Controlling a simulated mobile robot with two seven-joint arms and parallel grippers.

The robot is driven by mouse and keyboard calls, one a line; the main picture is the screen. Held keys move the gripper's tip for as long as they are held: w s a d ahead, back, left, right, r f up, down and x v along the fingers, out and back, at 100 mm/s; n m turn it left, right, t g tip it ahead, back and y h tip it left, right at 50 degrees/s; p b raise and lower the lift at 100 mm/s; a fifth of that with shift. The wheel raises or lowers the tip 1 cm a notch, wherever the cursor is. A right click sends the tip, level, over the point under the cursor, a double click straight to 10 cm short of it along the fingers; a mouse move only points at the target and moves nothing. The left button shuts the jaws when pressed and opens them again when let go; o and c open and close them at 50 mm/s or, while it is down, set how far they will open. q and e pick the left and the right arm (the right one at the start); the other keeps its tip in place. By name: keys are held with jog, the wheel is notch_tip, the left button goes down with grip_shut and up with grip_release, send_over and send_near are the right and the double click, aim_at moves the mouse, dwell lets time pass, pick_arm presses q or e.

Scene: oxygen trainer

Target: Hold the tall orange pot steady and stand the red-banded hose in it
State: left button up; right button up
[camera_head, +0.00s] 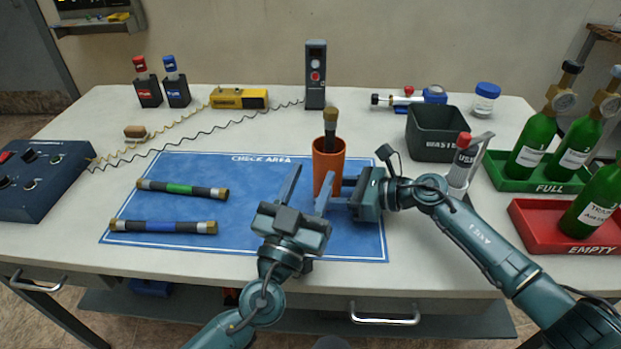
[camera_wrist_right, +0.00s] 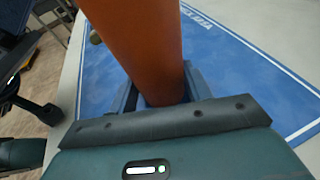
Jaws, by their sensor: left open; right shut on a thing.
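The tall orange pot (camera_head: 328,165) stands on the right part of the blue mat. A dark hose with a brass end (camera_head: 331,119) stands nearly upright in it; its lower part is hidden inside and no red band shows. My right gripper (camera_head: 338,194) is shut on the pot from the right, low on its wall. In the right wrist view the pot (camera_wrist_right: 145,42) rises between its fingers (camera_wrist_right: 160,92). My left gripper (camera_head: 311,175) is open and empty at the pot's front left; whether it touches the pot I cannot tell.
A waste bin (camera_head: 434,145), a red-capped bottle (camera_head: 461,160) and trays of green cylinders (camera_head: 534,148) stand right. A grey upright device (camera_head: 316,75) stands behind.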

dwell(0.4)
jog(key=o, duration=0.8)
